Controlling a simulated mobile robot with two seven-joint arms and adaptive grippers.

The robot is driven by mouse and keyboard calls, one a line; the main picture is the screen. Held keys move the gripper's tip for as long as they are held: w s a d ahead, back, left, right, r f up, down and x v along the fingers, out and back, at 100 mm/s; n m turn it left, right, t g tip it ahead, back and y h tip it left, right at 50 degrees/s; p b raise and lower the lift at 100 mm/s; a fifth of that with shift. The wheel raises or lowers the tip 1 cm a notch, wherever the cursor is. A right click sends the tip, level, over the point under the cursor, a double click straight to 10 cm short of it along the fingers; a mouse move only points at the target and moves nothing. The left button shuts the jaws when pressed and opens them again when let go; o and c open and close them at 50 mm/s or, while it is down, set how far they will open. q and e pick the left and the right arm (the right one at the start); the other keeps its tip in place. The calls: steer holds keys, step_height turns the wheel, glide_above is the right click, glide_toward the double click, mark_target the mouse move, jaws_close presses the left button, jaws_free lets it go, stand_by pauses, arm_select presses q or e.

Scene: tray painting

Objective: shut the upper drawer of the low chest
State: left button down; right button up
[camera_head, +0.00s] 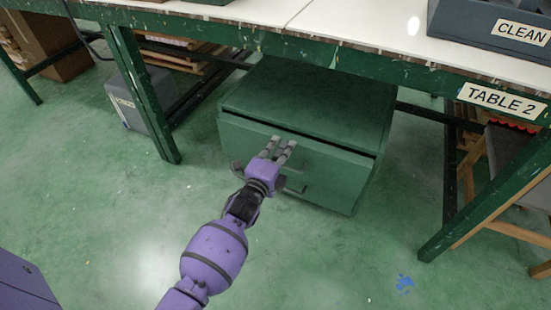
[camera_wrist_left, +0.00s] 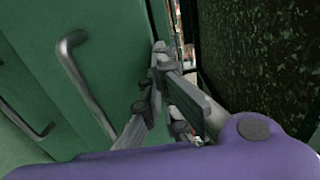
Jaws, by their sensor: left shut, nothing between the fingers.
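The low green chest (camera_head: 310,95) stands under the table. Its upper drawer (camera_head: 335,165) sits slightly out, with a dark gap along its top edge. In the left wrist view the green drawer front (camera_wrist_left: 115,50) fills the left side, with a grey handle (camera_wrist_left: 82,80) on it and another handle (camera_wrist_left: 28,122) further left. My left gripper (camera_head: 278,146) is shut and empty, its fingers at the upper part of the drawer front. Its fingertips also show in the left wrist view (camera_wrist_left: 160,55), close to the drawer's edge; I cannot tell whether they touch. My right gripper is out of view.
The table's green leg (camera_head: 145,95) stands left of the chest and another leg (camera_head: 490,195) stands to the right. The white tabletop (camera_head: 355,25) overhangs the chest. A grey bin (camera_head: 133,105) is at the left. The floor in front is mostly clear.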

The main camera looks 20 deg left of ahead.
mark_target(286, 139)
arm_select(q)
steer(key=w, duration=0.3)
steer(key=shift+w+b, duration=0.15)
steer(key=shift+b, duration=0.25)
steer(key=shift+w, duration=0.1)
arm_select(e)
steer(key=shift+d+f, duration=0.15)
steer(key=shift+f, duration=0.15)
arm_select(q)
steer(key=shift+r, duration=0.15)
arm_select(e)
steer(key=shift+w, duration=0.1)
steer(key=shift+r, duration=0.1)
arm_select(q)
steer(key=shift+s+a, duration=0.1)
steer(key=shift+s, duration=0.25)
steer(key=s+p, duration=0.4)
steer(key=s, duration=0.9)
steer(key=shift+s+f+p, duration=0.2)
steer(key=shift+s+p, duration=0.05)
steer(key=shift+p, duration=0.05)
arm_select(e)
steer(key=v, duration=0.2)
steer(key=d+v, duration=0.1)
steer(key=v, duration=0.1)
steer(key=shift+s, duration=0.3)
arm_select(q)
steer(key=shift+a, duration=0.15)
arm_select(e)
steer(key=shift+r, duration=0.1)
